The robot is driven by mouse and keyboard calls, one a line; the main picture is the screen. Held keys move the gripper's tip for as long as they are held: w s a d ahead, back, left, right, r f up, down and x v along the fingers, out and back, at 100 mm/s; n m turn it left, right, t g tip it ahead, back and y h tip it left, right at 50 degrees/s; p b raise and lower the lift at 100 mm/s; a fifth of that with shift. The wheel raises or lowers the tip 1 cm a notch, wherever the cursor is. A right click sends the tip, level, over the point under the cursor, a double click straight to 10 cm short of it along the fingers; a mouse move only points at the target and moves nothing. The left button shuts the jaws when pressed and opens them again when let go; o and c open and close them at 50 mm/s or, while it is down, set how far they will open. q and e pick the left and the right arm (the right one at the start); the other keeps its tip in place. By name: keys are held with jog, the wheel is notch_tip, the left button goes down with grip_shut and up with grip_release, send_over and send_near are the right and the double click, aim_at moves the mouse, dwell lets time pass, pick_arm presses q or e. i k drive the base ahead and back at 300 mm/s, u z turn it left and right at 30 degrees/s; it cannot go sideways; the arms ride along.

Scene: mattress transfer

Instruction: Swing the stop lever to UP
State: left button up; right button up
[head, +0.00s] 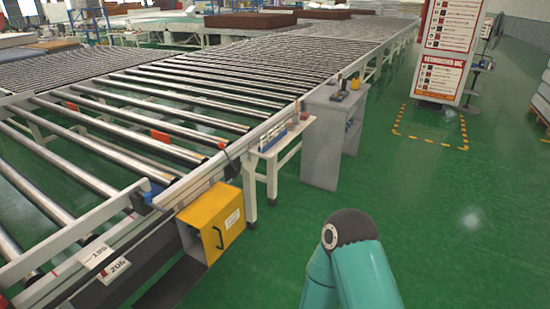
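I cannot pick out a stop lever with UP marking for certain in the head view. A yellow box (210,222) with a black handle and a small white label is fixed at the side of the roller conveyor (150,135). Small dark and yellow items (342,90) stand on top of a grey cabinet (325,145); they are too small to tell. A teal arm link of mine rises at the bottom right. Neither gripper is in view.
Number plates (105,262) lie on the conveyor's near frame. A small white side table (272,150) adjoins the grey cabinet. A white sign stand (450,50) stands inside yellow floor marks. The green floor (440,220) at right is clear.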

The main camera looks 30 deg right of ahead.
aim_at(221, 146)
jog(key=z, duration=0.6)
jog(key=k, duration=1.25)
jog(key=z, duration=0.45)
jog(key=i, duration=1.05)
jog(key=z, duration=0.9)
jog(key=i, duration=2.65)
jog(key=u, duration=1.2)
jog(key=i, duration=0.85)
jog(key=u, duration=0.55)
jog(key=k, duration=0.15)
jog(key=u, duration=0.1)
